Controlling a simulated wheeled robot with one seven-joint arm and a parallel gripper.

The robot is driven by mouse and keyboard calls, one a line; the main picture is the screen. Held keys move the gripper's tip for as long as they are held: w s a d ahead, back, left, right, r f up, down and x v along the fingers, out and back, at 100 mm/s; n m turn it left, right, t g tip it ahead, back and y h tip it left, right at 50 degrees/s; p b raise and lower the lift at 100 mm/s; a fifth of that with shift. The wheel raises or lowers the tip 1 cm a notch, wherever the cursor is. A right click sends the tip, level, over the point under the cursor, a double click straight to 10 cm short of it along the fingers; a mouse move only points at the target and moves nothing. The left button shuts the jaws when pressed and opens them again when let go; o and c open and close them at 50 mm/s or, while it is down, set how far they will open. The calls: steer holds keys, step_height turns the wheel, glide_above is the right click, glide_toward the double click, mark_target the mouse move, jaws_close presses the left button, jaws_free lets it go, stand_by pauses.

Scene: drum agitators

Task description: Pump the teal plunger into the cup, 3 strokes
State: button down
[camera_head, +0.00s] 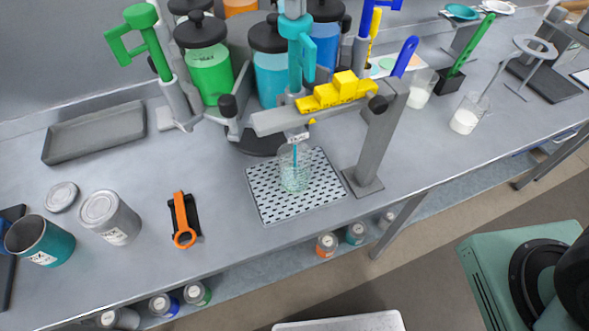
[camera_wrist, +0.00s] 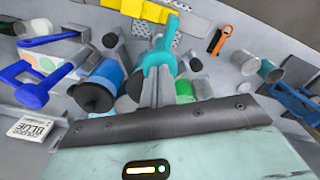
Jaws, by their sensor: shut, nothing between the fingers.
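The teal plunger (camera_head: 300,50) stands at the pump in the upper middle of the head view, above the grey arm with the yellow stepped piece (camera_head: 340,92). Its teal handle (camera_wrist: 160,58) also shows in the wrist view, right in front of my fingers. My gripper (camera_wrist: 160,78) is shut and empty, its fingertips close to the handle; whether they touch it I cannot tell. A clear cup (camera_head: 295,178) stands upright under the spout, on the perforated tray (camera_head: 262,205). A thin teal line runs down from the spout into the cup.
A green plunger (camera_head: 140,38) and a green jar (camera_head: 208,72) stand to the left, and blue handles (camera_head: 405,57) to the right. An orange tool (camera_head: 183,220) and open teal can (camera_head: 40,240) lie and stand at front left. The bench around the tray is mostly clear.

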mark_target(295, 25)
steer(key=shift+f+b, duration=1.15)
steer(key=shift+f, duration=0.95)
steer(key=shift+r, duration=0.1)
steer(key=shift+r+p, duration=2.75)
steer(key=shift+r, duration=0.3)
steer(key=shift+f, duration=0.25)
